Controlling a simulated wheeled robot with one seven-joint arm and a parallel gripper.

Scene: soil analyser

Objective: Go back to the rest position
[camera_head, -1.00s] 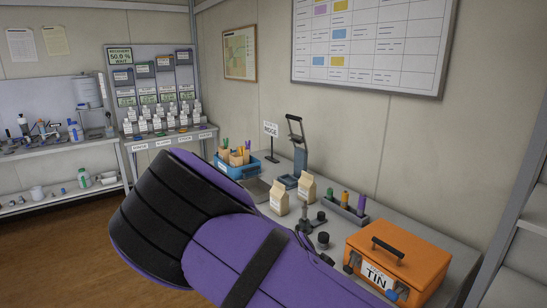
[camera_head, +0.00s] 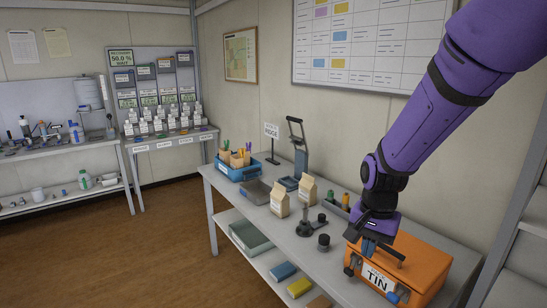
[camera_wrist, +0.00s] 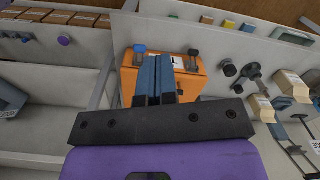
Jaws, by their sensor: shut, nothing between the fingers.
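My gripper (camera_head: 371,247) is shut and empty at the end of my purple arm. In the head view it points down in front of the orange tin box (camera_head: 428,262), over its label, and hides part of the box. In the wrist view the two blue fingers (camera_wrist: 155,82) lie together, with the orange box (camera_wrist: 186,84) behind them. The box is closed, with a dark handle on top and latches at its front. I cannot tell whether the fingers touch it.
The workbench (camera_head: 345,277) also bears two paper bags (camera_head: 280,198), dark knobbed parts (camera_head: 304,226), a grey rack (camera_head: 337,206), a lever press (camera_head: 298,150) and a blue bin (camera_head: 237,169). A shelving unit (camera_head: 518,232) stands close on the right. Open floor (camera_head: 165,245) lies at left.

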